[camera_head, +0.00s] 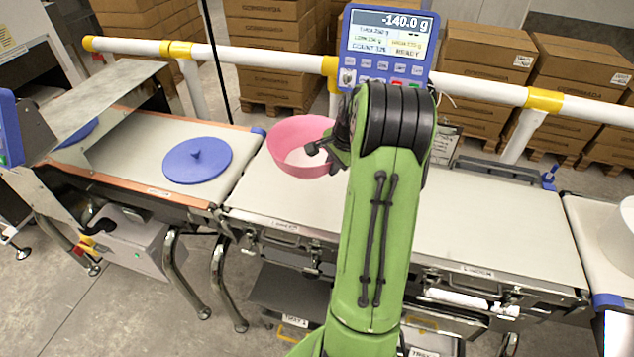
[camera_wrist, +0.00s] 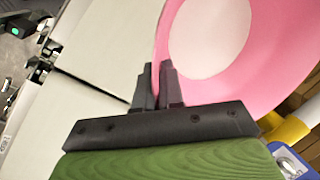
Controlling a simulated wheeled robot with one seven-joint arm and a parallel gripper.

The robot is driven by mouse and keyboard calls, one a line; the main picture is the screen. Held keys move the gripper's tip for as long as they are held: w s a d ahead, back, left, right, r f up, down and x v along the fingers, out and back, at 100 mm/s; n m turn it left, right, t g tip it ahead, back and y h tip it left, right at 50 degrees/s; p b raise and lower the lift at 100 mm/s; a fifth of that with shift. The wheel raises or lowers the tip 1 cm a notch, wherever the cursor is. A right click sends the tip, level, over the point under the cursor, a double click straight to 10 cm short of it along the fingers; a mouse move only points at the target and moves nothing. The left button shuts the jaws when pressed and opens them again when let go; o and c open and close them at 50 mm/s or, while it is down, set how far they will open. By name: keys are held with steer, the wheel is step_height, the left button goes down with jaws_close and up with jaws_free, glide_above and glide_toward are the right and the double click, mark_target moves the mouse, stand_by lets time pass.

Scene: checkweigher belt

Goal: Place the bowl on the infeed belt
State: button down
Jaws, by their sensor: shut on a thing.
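The pink bowl (camera_head: 290,133) with a pale inside is over the far left end of the middle belt (camera_head: 480,224), upright or nearly so. My gripper (camera_head: 318,152) is shut on its near right rim. In the wrist view the fingers (camera_wrist: 158,88) pinch the edge of the bowl (camera_wrist: 283,70). My green arm hides part of the middle belt. The height of the bowl above the belt is hard to tell.
A blue display (camera_head: 388,46) behind the belts reads -140.0 g and READY. A white rail (camera_head: 480,90) with yellow joints runs along the back. A metal guard (camera_head: 95,100) stands over the left belt's far left part. The left belt is bare around the lid.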

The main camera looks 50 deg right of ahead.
step_height(320, 180, down, 9)
steer(key=shift+a+b, duration=0.1)
steer(key=shift+b, duration=0.6)
steer(key=c, duration=1.3)
jaws_free()
steer(key=shift+o, duration=0.2)
steer(key=shift+r, duration=0.15)
